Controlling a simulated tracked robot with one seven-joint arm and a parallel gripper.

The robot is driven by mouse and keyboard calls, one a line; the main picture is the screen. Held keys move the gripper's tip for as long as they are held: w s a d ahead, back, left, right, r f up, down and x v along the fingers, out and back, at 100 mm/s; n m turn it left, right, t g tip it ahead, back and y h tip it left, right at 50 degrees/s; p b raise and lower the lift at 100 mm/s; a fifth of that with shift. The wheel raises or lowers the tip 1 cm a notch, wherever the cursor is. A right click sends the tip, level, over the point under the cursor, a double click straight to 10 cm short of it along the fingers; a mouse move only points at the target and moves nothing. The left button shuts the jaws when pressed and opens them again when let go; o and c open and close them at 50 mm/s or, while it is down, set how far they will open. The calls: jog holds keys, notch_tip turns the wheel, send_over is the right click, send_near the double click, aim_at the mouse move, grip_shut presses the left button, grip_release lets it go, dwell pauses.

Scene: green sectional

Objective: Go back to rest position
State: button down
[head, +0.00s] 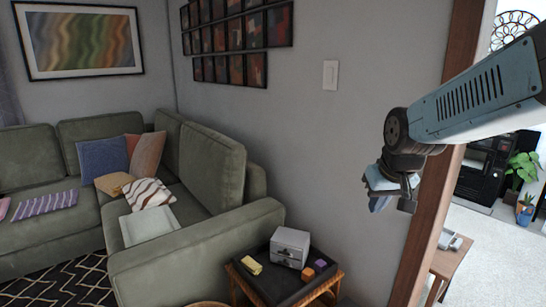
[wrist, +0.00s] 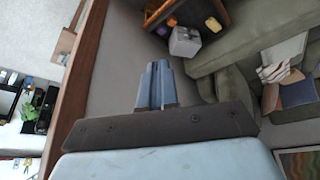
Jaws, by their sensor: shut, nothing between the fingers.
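My gripper (head: 381,188) hangs at the end of my raised arm at the right of the head view, in front of the wall and close to the wooden door frame. In the wrist view its two blue-grey fingers (wrist: 156,84) lie together, shut, with nothing between them. The gripper is in the air, apart from the furniture. A side table (head: 272,294) stands below and to its left. On it are a small white drawer box (head: 290,247), a yellow item (head: 251,265), an orange block (head: 320,262) and a purple block (head: 308,274).
A green sectional sofa (head: 185,238) with cushions and a pale folded cloth fills the left. The wooden door frame (head: 436,200) is close beside my gripper. Beyond it are a small wooden table (head: 449,262), a potted plant (head: 523,170) and open pale floor.

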jog(key=s+r, duration=0.2)
jog(key=s, duration=0.4)
jog(key=s+r, duration=0.3)
jog(key=s, duration=0.3)
jog(key=shift+r+m+t, duration=0.25)
jog(key=shift+m+t, duration=0.15)
jog(key=c, duration=1.8)
grip_release()
jog(key=shift+s, duration=0.1)
